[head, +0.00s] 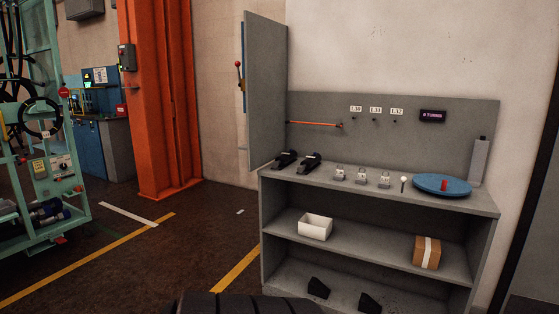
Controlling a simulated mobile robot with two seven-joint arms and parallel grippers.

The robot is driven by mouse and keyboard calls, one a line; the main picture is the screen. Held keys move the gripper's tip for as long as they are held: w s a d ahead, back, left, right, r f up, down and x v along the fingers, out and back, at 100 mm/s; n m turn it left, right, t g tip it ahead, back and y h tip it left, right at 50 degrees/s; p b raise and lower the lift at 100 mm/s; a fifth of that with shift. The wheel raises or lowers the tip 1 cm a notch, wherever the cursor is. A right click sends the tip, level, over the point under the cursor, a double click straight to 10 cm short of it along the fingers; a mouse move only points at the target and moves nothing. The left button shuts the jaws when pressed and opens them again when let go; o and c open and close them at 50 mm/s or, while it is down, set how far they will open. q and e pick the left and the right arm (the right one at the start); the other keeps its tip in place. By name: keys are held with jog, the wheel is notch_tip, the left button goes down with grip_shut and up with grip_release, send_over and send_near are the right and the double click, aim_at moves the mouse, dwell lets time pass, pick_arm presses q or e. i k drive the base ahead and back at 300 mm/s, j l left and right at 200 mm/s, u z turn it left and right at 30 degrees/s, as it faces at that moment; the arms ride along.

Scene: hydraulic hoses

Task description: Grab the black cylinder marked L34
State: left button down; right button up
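I cannot pick out a black cylinder with a readable L34 mark. Two black objects, a left one (286,158) and a right one (309,163), lie at the left end of the grey shelf unit's top (345,189); their shape and any marking are too small to tell. Three small white labels (376,109) are on the back panel above small pegs, their text not clearly readable. On the teal rack at the left, a dark cylindrical part (45,210) lies low down, with no readable mark. Neither of my grippers is in view.
Small metal blocks (362,175), a blue disc (441,185) with a red piece, a white box (315,227), a cardboard box (426,252) and black wedges (318,288) occupy the unit. An open door (265,90) stands at its left. Floor between rack and unit is mostly clear.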

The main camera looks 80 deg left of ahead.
aim_at(282, 161)
jog(key=u, duration=2.6)
